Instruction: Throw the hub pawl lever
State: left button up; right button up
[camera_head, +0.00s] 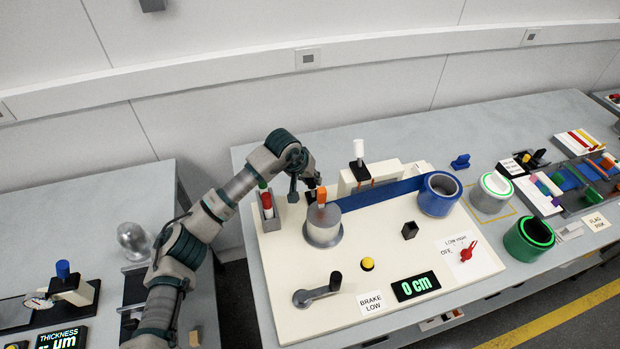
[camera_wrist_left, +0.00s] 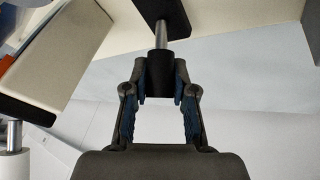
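My left gripper (camera_head: 310,191) is at the back left of the cream panel (camera_head: 300,270), just behind the grey hub drum (camera_head: 322,228) with its orange knob (camera_head: 321,195). In the left wrist view, the fingers (camera_wrist_left: 160,85) stand on both sides of a black lever knob (camera_wrist_left: 159,72), with the blue pads against it. The knob sits on a silver rod (camera_wrist_left: 161,36) rising from a black base (camera_wrist_left: 161,12). I take this to be the hub pawl lever; in the head view the gripper mostly hides it. My right gripper is not in view.
A white-knobbed lever (camera_head: 358,150) stands to the right of the gripper. A red-and-green indicator post (camera_head: 266,200) is close on the left. A black crank (camera_head: 318,290), a yellow button (camera_head: 367,263) and a blue ring (camera_head: 438,195) are farther off.

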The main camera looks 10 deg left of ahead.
pick_arm(q)
grip_shut()
jog(key=shift+s+d+t, duration=0.1)
jog(key=shift+t, duration=0.2)
jog(key=shift+s, duration=0.1)
jog(key=shift+s+r+t, duration=0.1)
jog(key=shift+s+t, duration=0.05)
jog(key=shift+t, duration=0.25)
jog(key=o, duration=0.9)
grip_release()
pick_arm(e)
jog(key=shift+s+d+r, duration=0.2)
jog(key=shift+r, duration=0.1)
pick_arm(q)
jog(key=shift+r, duration=0.15)
jog(key=v, duration=1.1)
jog(key=shift+s+d+r, duration=0.1)
jog(key=shift+s+r, duration=0.05)
jog(key=shift+r, duration=0.1)
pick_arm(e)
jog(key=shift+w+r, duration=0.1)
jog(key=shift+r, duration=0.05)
